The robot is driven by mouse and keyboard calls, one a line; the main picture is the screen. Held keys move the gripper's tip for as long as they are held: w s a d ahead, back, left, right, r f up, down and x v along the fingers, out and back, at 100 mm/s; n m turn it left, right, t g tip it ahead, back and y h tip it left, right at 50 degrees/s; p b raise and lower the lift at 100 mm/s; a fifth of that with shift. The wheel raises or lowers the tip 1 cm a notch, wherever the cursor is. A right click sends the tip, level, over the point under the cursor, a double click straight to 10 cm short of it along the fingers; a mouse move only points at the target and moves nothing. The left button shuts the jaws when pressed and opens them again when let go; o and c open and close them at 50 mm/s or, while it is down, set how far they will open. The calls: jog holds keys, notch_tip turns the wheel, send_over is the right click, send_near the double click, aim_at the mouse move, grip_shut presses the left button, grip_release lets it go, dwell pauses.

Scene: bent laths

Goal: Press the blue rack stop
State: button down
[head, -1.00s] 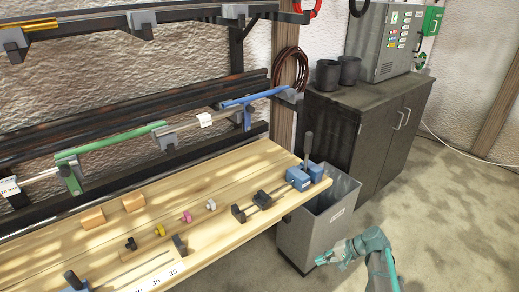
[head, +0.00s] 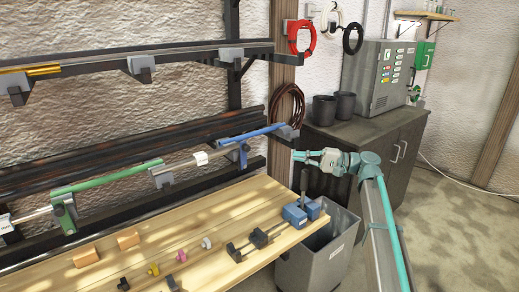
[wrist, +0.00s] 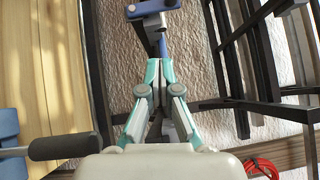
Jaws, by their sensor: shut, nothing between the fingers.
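The blue rack stop (head: 255,133) is a long blue bar at the right end of the middle wall rack, with a blue upright part below it. My gripper (head: 296,155) is shut and empty. In the head view it points left, to the right of the blue bar and slightly lower, above the bench's right end. In the wrist view my gripper (wrist: 160,64) points up the picture, and a blue strip (wrist: 164,46) shows just past its fingertips. I cannot tell whether they touch. The lower part of that strip is hidden by the fingers.
A green bar (head: 105,177) lies further left on the rack. The wooden bench (head: 190,219) carries a blue vise (head: 300,213) with an upright handle. A grey bin (head: 320,258) stands below my arm. A dark cabinet (head: 375,150) is behind, and rack brackets (wrist: 239,90) fill the wrist view's right side.

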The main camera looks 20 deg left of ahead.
jog(key=shift+r, duration=0.85)
jog(key=shift+a, duration=0.1)
jog(key=p, duration=0.4)
send_near(246, 157)
jog(key=w+a+r, duration=0.2)
jog(key=a+r, duration=0.2)
jog(key=shift+s+a+p, duration=0.25)
jog(key=shift+s+a, duration=0.15)
jog(key=shift+s, duration=0.35)
jog(key=shift+s+a+p, duration=0.25)
jog(key=shift+s+a, duration=0.15)
jog(key=shift+s, duration=0.35)
jog(key=shift+r, duration=0.1)
